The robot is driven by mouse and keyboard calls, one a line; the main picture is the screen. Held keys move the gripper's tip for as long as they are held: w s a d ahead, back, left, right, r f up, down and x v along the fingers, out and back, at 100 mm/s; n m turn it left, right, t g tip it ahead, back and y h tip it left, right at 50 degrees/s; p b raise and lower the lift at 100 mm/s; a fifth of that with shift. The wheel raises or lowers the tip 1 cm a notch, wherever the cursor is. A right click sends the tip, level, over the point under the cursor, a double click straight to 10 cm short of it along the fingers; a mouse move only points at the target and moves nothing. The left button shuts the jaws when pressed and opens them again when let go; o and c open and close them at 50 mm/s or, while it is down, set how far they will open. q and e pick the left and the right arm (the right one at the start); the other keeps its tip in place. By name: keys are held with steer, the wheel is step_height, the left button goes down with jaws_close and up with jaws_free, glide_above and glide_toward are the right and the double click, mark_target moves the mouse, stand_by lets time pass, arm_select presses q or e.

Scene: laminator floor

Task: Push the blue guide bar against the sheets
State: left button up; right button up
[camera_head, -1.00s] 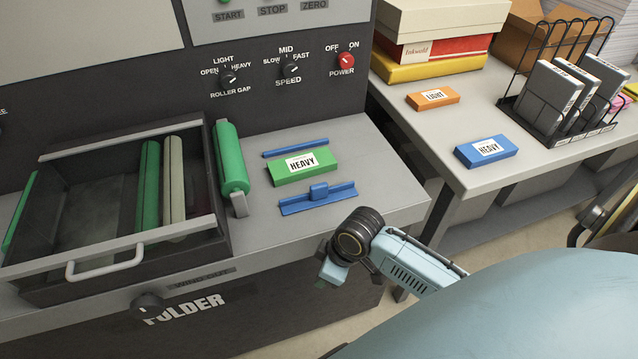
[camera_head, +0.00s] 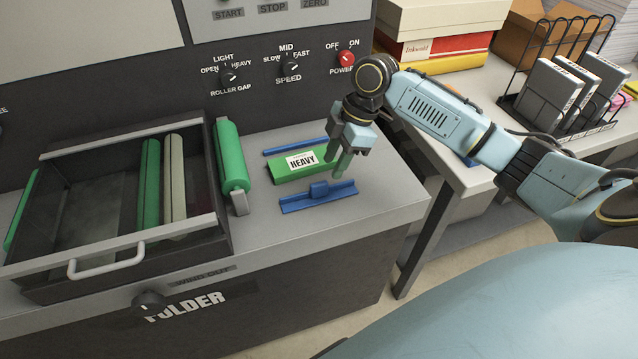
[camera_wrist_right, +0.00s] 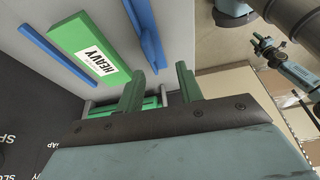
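The blue guide bar (camera_head: 327,195), with a raised block at its middle, lies on the grey machine top. It lies in front of the green sheet stack labelled HEAVY (camera_head: 287,173), with a narrow strip of bare surface between them. In the right wrist view the guide bar (camera_wrist_right: 149,37) and the stack (camera_wrist_right: 71,34) show beyond the fingers. My right gripper (camera_head: 340,165) hangs above the right ends of the stack and bar, fingers pointing down. In the right wrist view its green-tipped fingers (camera_wrist_right: 160,86) are apart and nothing shows between them.
A fixed-looking blue rail (camera_head: 282,149) lies behind the stack. A green roller (camera_head: 232,158) stands to the left, beside the open drawer-like tray (camera_head: 110,249). The machine top right of the bar is bare. A side table (camera_head: 455,190) stands at right.

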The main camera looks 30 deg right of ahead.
mark_target(321, 182)
step_height(321, 182, up, 3)
steer(key=w+d, duration=0.1)
steer(key=d, duration=0.1)
steer(key=x, duration=1.3)
steer(key=shift+w+a+r, duration=0.1)
steer(key=shift+w, duration=0.2)
steer(key=shift+c, duration=0.5)
steer(key=shift+y, duration=0.3)
jaws_close()
steer(key=shift+b, duration=0.3)
